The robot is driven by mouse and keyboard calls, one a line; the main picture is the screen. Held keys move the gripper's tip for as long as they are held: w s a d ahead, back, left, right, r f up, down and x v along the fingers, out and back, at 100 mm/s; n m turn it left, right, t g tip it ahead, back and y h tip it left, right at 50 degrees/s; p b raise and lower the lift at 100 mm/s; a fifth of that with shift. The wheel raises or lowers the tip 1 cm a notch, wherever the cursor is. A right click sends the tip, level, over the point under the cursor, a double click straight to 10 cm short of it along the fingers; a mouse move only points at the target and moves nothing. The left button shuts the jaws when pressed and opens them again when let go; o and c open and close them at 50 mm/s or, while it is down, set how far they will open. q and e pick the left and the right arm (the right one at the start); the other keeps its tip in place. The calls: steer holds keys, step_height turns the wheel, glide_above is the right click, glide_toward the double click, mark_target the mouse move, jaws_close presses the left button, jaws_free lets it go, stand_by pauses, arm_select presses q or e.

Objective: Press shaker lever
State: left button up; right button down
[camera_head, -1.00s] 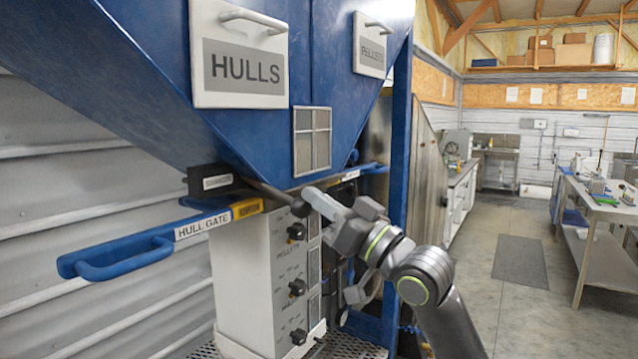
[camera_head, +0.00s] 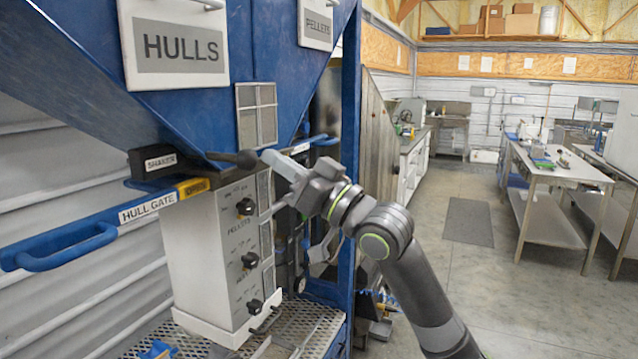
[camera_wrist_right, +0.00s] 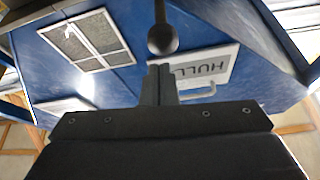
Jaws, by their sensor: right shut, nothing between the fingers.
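The shaker lever (camera_head: 232,157) is a dark rod with a round knob at its end. It sticks out to the right from the black box labelled SHAKER (camera_head: 160,163), below the HULLS panel. My right gripper (camera_head: 270,157) is shut and empty, its fingertips just right of the knob. In the right wrist view the knob (camera_wrist_right: 163,40) is just beyond the shut fingertips (camera_wrist_right: 161,70), with a small gap in the picture. Whether they touch, I cannot tell. My left gripper is not in view.
The blue hopper (camera_head: 90,90) rises above. The blue HULL GATE handle (camera_head: 66,247) lies to the left. A pale control box (camera_head: 205,260) with black knobs stands below the lever. Open floor (camera_head: 480,290) and a steel workbench (camera_head: 560,174) are to the right.

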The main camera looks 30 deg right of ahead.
steer(key=b+v, duration=0.2)
steer(key=v, duration=0.5)
steer(key=shift+f, duration=0.4)
steer(key=shift+d, duration=0.1)
stand_by(0.7)
